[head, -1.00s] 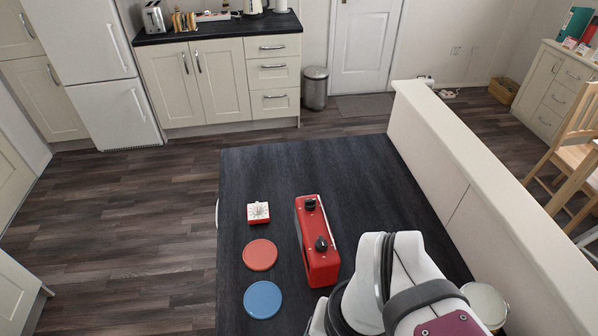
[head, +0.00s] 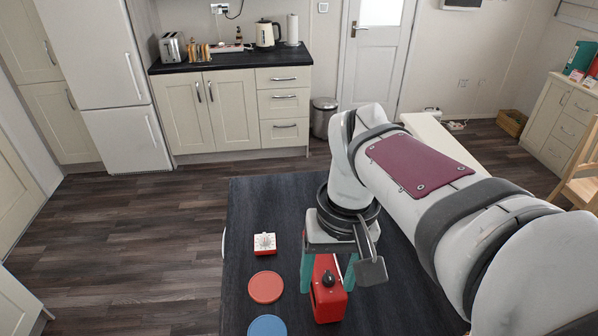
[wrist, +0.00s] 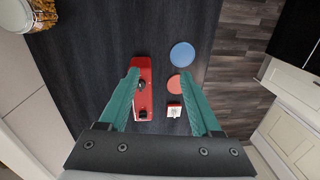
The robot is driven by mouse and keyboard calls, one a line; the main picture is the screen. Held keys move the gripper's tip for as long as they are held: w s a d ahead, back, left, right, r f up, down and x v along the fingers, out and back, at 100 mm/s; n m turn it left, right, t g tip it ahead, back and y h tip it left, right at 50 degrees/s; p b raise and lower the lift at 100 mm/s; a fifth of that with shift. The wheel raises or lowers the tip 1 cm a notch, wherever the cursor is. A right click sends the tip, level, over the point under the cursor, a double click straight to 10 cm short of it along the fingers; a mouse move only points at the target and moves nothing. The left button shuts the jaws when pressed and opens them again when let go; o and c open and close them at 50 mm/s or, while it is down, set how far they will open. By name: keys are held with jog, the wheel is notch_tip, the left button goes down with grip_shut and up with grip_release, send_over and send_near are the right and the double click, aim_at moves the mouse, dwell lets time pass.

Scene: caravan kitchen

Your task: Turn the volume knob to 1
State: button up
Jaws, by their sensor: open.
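The red box with two black knobs (head: 328,299) stands on the dark worktop. In the head view its near knob shows, and my gripper and wrist cover its far part. In the wrist view both knobs show on the red box (wrist: 143,101), which lies at the left finger's inner side. My gripper (head: 331,290) points down over the box with its green fingers apart and nothing between them that it grips. Any marks around the knobs are too small to read. Which knob is for volume I cannot tell.
A small red and white dial timer (head: 264,243), a red disc (head: 266,287) and a blue disc (head: 267,326) lie left of the box on the worktop (head: 285,205). A jar (wrist: 42,14) shows at the wrist view's top left.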

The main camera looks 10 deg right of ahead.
jog(key=w+d+f+n+h, duration=0.15)
jog(key=w+n, duration=0.65)
jog(key=w, duration=1.4)
jog(key=f, duration=0.5)
jog(key=d+f, duration=0.1)
jog(key=f, duration=0.9)
jog(key=shift+w+d, duration=0.15)
jog(key=shift+d, duration=0.1)
grip_shut()
